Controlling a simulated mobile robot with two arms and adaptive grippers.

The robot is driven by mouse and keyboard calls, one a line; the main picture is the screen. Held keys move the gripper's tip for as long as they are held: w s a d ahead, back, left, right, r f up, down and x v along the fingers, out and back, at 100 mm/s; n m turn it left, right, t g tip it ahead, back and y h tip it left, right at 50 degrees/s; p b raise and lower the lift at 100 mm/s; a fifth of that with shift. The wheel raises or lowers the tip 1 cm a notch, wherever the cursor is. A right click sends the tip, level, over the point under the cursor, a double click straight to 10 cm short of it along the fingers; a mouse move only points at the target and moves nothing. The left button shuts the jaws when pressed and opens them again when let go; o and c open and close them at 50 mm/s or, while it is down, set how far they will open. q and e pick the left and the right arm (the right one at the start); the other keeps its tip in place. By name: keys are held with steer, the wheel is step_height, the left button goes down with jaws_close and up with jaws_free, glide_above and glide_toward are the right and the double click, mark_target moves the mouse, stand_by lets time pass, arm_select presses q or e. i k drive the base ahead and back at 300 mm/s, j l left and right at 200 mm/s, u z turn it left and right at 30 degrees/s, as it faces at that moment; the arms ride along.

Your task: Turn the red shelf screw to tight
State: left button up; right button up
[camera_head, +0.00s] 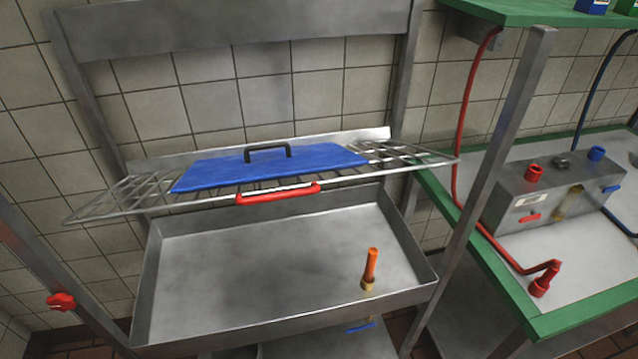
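The red shelf screw (62,301) is a small red knob at the lower left of the head view. It sits on a slanted grey metal post. I cannot tell from this view how tight it is. The wire shelf rack (103,203) stretches across the middle, above the metal basin. Neither of my grippers is in view, and nothing is touching the screw.
A blue board (215,173) with a black handle lies on the rack, and a red handle (279,195) is on its front. An orange-topped pipe (371,265) stands in the metal basin (240,270). A green-edged table (480,290) with a grey valve box (510,200) is at right.

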mark_target(62, 302)
steer(key=u, duration=1.7)
